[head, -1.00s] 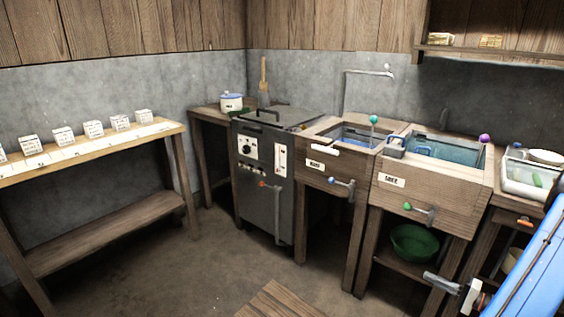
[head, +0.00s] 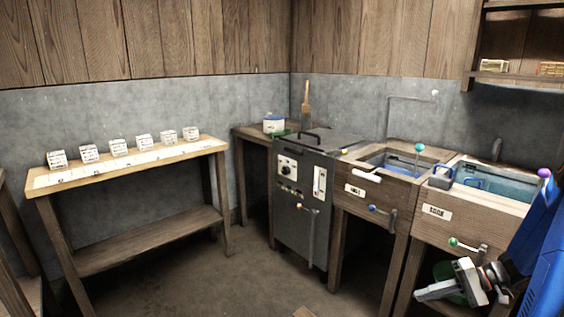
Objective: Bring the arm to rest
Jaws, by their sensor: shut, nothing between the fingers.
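My gripper (head: 432,292) is at the lower right of the head view, at the end of my blue arm (head: 545,250). Its fingers point left and are together, with nothing seen between them. It hangs in front of the right-hand wooden sink (head: 470,222) and covers part of the green bowl (head: 443,270) beneath it. I cannot tell from this view whether it touches anything.
A wooden bench (head: 135,161) with several small white blocks stands at the left wall. A dark metal machine (head: 301,215) stands in the corner, beside another wooden sink (head: 378,196). The floor (head: 215,285) between bench and machine is clear.

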